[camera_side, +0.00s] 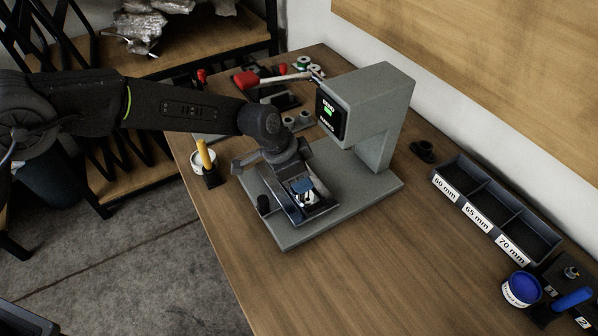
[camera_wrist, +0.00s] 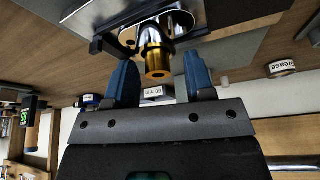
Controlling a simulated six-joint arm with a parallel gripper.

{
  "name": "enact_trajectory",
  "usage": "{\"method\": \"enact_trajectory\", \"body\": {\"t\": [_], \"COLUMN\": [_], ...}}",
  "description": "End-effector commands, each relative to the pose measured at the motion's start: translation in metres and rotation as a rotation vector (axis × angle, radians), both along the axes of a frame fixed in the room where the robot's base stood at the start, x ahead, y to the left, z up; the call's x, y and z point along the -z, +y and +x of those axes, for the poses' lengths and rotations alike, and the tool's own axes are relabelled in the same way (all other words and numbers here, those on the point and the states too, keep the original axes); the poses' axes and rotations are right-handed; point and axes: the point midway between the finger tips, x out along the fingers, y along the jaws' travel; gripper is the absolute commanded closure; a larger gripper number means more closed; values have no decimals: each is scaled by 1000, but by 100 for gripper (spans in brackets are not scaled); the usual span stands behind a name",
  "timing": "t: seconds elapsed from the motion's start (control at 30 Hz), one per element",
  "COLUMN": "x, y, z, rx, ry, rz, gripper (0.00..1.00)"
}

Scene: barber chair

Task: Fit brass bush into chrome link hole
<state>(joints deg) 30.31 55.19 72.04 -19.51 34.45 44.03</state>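The brass bush (camera_wrist: 158,62) shows in the wrist view between my two blue fingers, with a gap on each side. My gripper (camera_wrist: 160,72) is open around it and does not appear to touch it. The bush's far end meets a shiny round chrome part (camera_wrist: 154,38) of the chrome link (camera_wrist: 172,16). I cannot tell how deep the bush sits in the hole. In the side view my gripper (camera_side: 303,188) is low over the grey press base (camera_side: 367,191), where my wrist hides most of the link and the bush.
The grey press (camera_side: 382,95) with a lit display stands just behind my wrist. Its red-handled lever (camera_side: 246,80) reaches left. A white tub (camera_side: 203,162) with a yellow-handled tool is left. Labelled bins (camera_side: 492,210) and a blue tub (camera_side: 521,288) are right. The front tabletop is clear.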

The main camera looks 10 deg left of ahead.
Motion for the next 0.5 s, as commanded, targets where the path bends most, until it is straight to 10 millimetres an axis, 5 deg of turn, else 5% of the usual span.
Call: {"method": "enact_trajectory", "body": {"t": [0.27,0.5], "x": [-2,-36], "y": [0,12], "z": [-1,-7], "rx": [1,1], "ry": [1,-2], "rz": [1,0], "gripper": [51,51]}}
